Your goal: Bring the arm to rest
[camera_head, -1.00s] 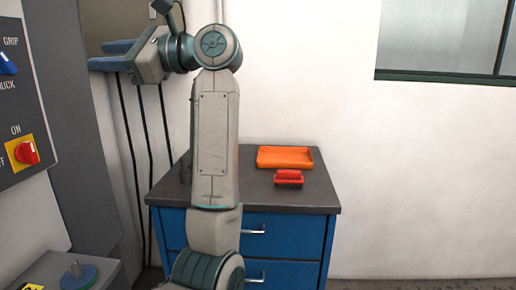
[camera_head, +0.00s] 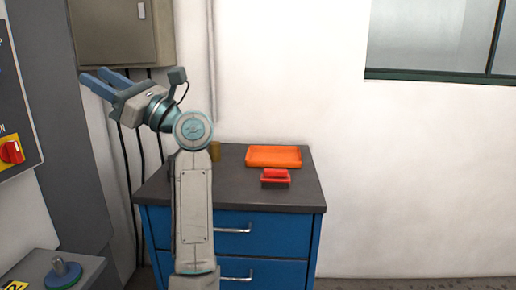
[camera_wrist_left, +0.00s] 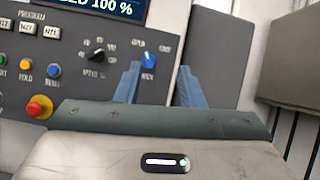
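My left arm rises in the middle-left of the head view, with its wrist bent over to the left. My left gripper (camera_head: 93,75) is in the air at the upper left, in front of the dark grey panel edge. Its two blue fingers are apart with nothing between them. The left wrist view also shows the fingers of the left gripper (camera_wrist_left: 159,67) spread and empty, with a control panel (camera_wrist_left: 75,60) beyond them. My right gripper is in neither view.
A dark-topped blue cabinet (camera_head: 262,236) stands behind my arm, bearing an orange tray (camera_head: 273,156) and a red object (camera_head: 275,176). A grey wall box (camera_head: 113,32) hangs above the gripper. A machine panel with a red knob (camera_head: 11,151) is at left. The right side is open.

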